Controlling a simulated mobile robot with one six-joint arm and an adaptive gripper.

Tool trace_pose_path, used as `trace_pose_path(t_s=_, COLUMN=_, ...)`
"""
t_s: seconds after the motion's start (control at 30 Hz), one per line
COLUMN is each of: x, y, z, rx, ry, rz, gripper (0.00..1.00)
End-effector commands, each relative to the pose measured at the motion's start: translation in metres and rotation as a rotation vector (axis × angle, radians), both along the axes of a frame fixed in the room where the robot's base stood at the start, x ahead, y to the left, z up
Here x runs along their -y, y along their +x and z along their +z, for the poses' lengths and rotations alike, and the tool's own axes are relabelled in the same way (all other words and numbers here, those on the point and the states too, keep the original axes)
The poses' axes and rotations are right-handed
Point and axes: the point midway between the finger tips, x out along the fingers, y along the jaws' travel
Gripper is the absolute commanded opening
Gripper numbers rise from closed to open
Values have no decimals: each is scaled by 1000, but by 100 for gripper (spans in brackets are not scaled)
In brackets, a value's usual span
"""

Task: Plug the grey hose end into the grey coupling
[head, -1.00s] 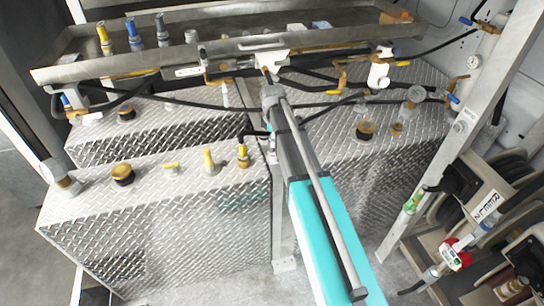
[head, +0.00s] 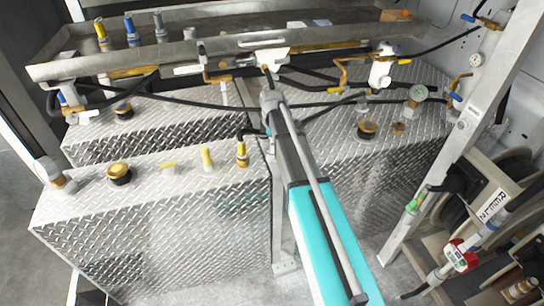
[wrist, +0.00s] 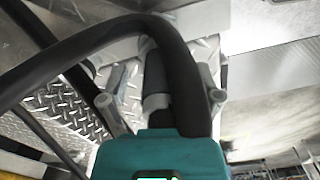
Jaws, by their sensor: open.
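My gripper (wrist: 162,98) is open in the wrist view, with one grey finger on each side. Between the fingers is a grey cylindrical sleeve, which looks like the grey hose end (wrist: 156,84). A thick black hose (wrist: 178,60) loops over it and passes close in front of the right finger. I cannot tell whether the fingers touch the sleeve. In the head view my arm reaches toward the middle of the rack, and its far end hides the hose end. I cannot make out the grey coupling with certainty in either view.
A metal tray (head: 60,68) runs along the back, with yellow and blue fittings at its left. Diamond-plate tanks (head: 150,225) with brass caps stand below. Black hoses cross behind my arm. A slanted metal post (head: 455,145) and hose reels (head: 455,212) stand at right.

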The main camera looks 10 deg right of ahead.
Motion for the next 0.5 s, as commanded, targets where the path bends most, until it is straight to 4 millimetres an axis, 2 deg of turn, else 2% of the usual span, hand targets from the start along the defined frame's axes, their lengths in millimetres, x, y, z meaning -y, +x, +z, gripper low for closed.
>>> trace_pose_path(t_s=0.03, x=0, y=0, z=-8, rx=0, ry=0, rz=0, gripper=81)
trace_pose_path(t_s=0.2, x=0, y=0, z=-16, rx=0, ry=0, rz=0, gripper=81)
trace_pose_path(t_s=0.5, x=0, y=0, z=-18, rx=0, ry=0, rz=0, gripper=81)
